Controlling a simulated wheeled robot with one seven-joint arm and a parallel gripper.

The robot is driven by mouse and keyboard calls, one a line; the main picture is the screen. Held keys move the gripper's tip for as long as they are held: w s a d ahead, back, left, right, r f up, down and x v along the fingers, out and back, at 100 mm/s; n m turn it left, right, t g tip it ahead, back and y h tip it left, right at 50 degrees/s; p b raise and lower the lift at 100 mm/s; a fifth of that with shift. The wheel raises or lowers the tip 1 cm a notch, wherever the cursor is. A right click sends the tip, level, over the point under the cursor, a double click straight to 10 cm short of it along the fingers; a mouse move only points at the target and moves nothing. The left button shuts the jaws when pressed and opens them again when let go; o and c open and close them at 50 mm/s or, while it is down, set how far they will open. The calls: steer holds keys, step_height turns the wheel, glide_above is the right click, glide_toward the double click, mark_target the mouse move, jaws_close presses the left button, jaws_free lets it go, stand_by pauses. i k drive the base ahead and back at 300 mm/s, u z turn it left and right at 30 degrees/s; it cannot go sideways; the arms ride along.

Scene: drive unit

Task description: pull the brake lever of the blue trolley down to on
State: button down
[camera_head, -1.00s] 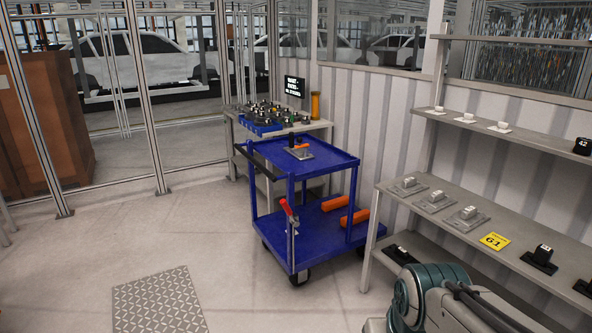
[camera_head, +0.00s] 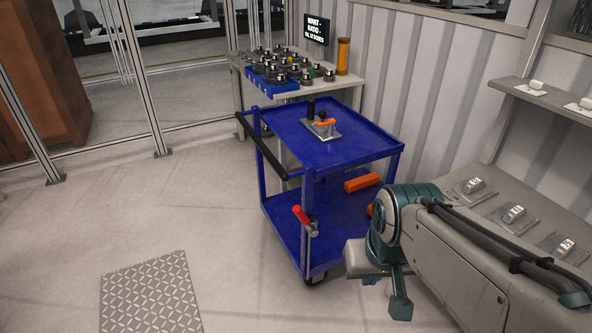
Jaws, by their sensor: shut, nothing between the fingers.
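The blue trolley (camera_head: 334,146) stands in the middle of the head view, with an upper and a lower shelf and a black push bar (camera_head: 262,146) at its left. The brake lever (camera_head: 302,215) has a red grip and sits on a grey mount at the front corner post, above the lower shelf. Its grip slants up and to the left from the mount. My gripper (camera_head: 400,303) is right of the lever, clearly apart from it. It is shut and empty, partly hidden by my arm.
A metal plate with an orange handle (camera_head: 325,122) lies on the trolley's top, and an orange block (camera_head: 362,183) on its lower shelf. A workbench (camera_head: 352,82) stands behind, a grey shelf unit (camera_head: 510,190) at right. The floor left of the trolley is clear, with a treadplate (camera_head: 150,295).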

mark_target(313, 231)
steer(key=u, duration=0.1)
steer(key=i, duration=1.1)
steer(key=u, duration=0.05)
